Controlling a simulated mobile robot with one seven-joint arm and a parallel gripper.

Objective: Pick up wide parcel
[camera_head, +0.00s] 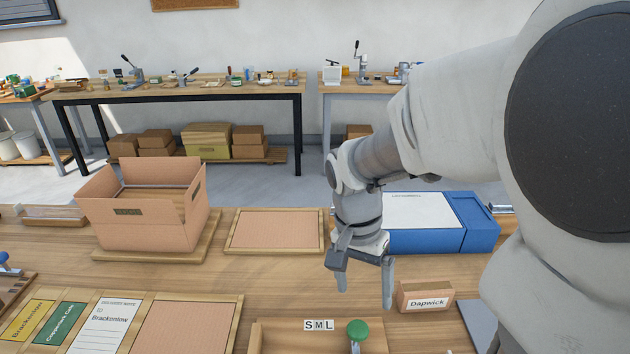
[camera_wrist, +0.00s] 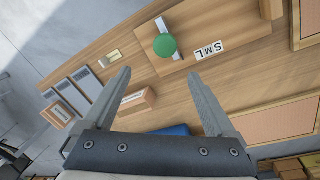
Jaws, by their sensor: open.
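A small brown cardboard parcel (camera_head: 425,296) with a white "Dapwick" label stands on the wooden bench, just right of my gripper (camera_head: 365,298). I cannot tell for certain whether it is the wide parcel. In the wrist view my gripper (camera_wrist: 160,73) is open, with nothing held between its fingers. A labelled brown parcel (camera_wrist: 138,101) shows there beside the left finger, below the fingertips' level in the picture. Another small labelled box (camera_wrist: 58,115) lies farther left, by several grey panels. My fingers point down above the bench.
A green knob (camera_head: 358,330) stands by an "SML" sign (camera_head: 319,325) at the front. A blue case (camera_head: 475,222) lies behind my gripper. An open carton (camera_head: 145,230) stands left, beside a framed pad (camera_head: 275,231). Cards and another framed pad (camera_head: 188,327) lie front left.

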